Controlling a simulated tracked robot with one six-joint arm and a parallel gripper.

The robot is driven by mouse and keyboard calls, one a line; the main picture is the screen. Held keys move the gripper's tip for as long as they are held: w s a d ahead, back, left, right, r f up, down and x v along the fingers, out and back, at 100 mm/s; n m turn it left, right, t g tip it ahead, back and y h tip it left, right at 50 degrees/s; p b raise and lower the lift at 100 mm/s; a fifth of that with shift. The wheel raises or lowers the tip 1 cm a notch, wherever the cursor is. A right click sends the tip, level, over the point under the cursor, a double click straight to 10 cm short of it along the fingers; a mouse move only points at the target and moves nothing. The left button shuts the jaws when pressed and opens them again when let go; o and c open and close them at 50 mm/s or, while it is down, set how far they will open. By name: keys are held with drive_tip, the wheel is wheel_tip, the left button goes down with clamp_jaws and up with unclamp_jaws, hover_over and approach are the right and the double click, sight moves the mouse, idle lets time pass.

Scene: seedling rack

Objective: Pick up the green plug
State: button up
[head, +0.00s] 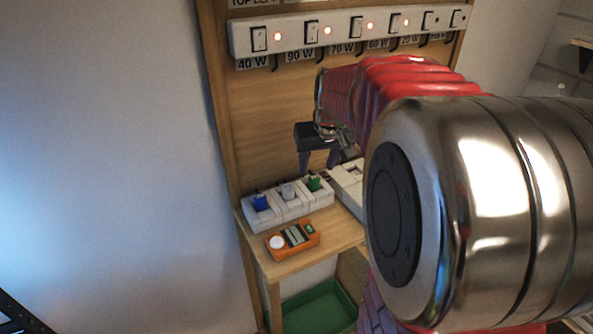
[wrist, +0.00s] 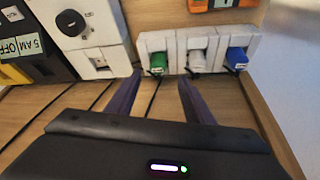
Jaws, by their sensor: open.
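The green plug (head: 313,183) sits in the right slot of a white holder (head: 264,223) on the wooden shelf.
A white plug (head: 288,191) and a blue plug (head: 260,202) share the holder. An orange meter (head: 292,241) lies in front. A white box (head: 347,179) stands close on the right. A switch strip (head: 340,31) is above, and a green tray (head: 318,312) is below.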

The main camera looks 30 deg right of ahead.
sight(315, 178)
drive_tip(key=shift+x, duration=1.05)
drive_tip(key=shift+f, duration=0.15)
drive_tip(key=shift+x, duration=2.45)
drive_tip(key=shift+s+d, duration=0.15)
drive_tip(key=shift+d, duration=0.05)
drive_tip(key=shift+c, duration=0.4)
drive_tip(key=c, duration=1.1)
